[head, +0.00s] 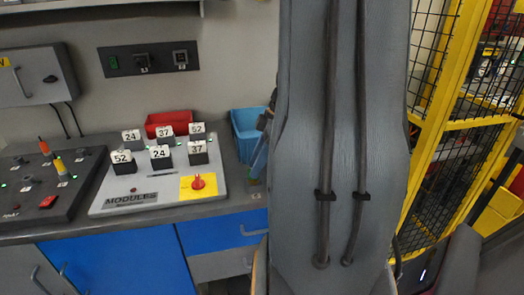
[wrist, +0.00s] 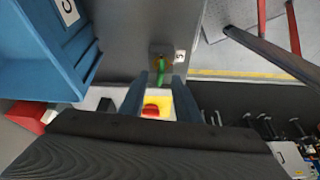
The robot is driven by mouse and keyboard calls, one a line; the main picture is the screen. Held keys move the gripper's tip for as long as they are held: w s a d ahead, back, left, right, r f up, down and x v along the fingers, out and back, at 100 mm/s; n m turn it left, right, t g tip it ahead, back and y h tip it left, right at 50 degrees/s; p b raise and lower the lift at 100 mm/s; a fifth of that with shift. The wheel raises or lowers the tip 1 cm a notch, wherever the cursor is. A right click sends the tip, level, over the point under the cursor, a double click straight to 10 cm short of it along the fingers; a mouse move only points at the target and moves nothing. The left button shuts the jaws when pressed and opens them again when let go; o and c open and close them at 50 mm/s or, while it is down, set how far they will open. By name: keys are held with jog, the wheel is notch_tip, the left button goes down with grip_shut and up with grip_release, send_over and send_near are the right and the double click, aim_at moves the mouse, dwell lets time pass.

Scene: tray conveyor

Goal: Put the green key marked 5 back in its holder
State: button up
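In the wrist view, a thin green piece (wrist: 160,66), which looks like the key, shows against a small dark plate (wrist: 155,49). A small white label (wrist: 180,55) that seems to read 5 is beside the plate. I cannot tell whether the key is seated in a holder or lies loose. My gripper (wrist: 160,78) is open, its two blue-grey fingers apart, with the green piece between and around the fingertips and no visible grip on it. In the head view my arm covers the gripper, and I cannot make out the key there.
A module board (head: 130,190) with numbered blocks and a red knob (head: 198,182) on a yellow plate stands on the counter; the knob also shows in the wrist view (wrist: 152,110). A blue bin (head: 244,133) and red bin (head: 168,120) are behind. A yellow fence (head: 440,135) is at right.

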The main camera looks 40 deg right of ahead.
jog(key=shift+x, duration=1.25)
grip_shut()
jog(key=shift+r+p, duration=0.3)
jog(key=shift+r, duration=0.3)
jog(key=shift+r+p, duration=1)
jog(key=shift+r, duration=0.35)
jog(key=shift+d+r+p, duration=0.1)
jog(key=shift+r+p, duration=1.05)
jog(key=shift+r, duration=0.75)
